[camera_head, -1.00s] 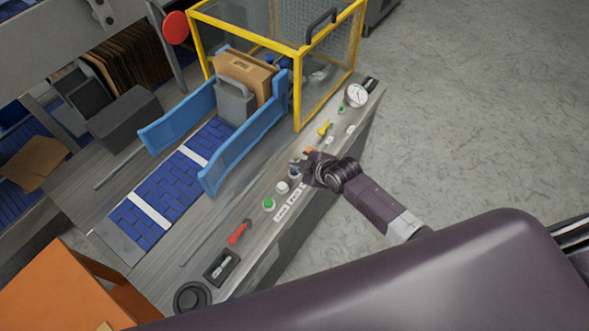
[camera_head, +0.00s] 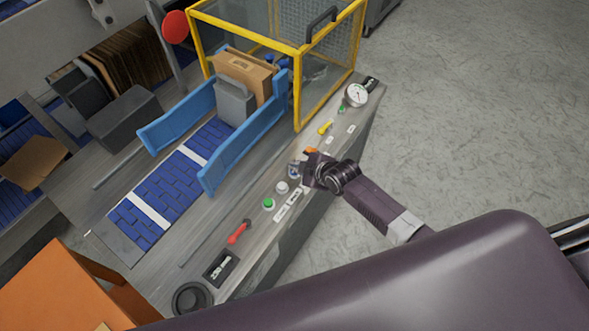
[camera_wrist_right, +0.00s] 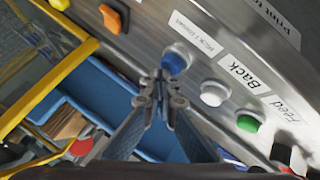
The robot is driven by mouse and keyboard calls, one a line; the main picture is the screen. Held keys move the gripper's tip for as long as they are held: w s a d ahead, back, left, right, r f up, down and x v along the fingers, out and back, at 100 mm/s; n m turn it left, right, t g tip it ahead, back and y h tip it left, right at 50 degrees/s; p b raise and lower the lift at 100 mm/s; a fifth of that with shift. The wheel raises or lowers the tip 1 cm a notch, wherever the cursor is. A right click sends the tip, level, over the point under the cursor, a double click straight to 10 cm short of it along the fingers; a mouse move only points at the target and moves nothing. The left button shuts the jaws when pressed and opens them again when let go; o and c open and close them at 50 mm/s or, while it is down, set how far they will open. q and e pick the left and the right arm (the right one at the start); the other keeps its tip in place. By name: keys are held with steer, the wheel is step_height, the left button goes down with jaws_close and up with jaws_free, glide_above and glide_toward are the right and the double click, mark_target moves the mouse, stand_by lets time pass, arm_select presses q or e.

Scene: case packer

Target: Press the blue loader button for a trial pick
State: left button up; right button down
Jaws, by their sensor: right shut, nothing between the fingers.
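The blue button (camera_wrist_right: 174,62) sits on the metal control panel. In the head view only a bit of the blue button (camera_head: 293,171) shows beside my right gripper. My right gripper (camera_head: 304,168) is shut and empty, its fingertips at the button. In the right wrist view the closed fingertips of my right gripper (camera_wrist_right: 164,80) overlap the near edge of the blue cap; I cannot tell whether they touch it. My left gripper is not in view.
Beside the blue button are a white button (camera_wrist_right: 213,93), a green button (camera_wrist_right: 248,123) and an orange switch (camera_wrist_right: 113,18). A red-handled lever (camera_head: 238,232), a display (camera_head: 221,268) and a gauge (camera_head: 356,95) share the panel. Blue rails (camera_head: 245,145) and a yellow-framed guard (camera_head: 297,90) stand behind.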

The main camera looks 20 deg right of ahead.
steer(key=shift+f+b, duration=0.3)
steer(key=shift+f, duration=0.2)
stand_by(0.5)
steer(key=shift+r+p, duration=0.9)
steer(key=shift+r, duration=0.15)
step_height(320, 180, up, 5)
steer(key=p, duration=0.5)
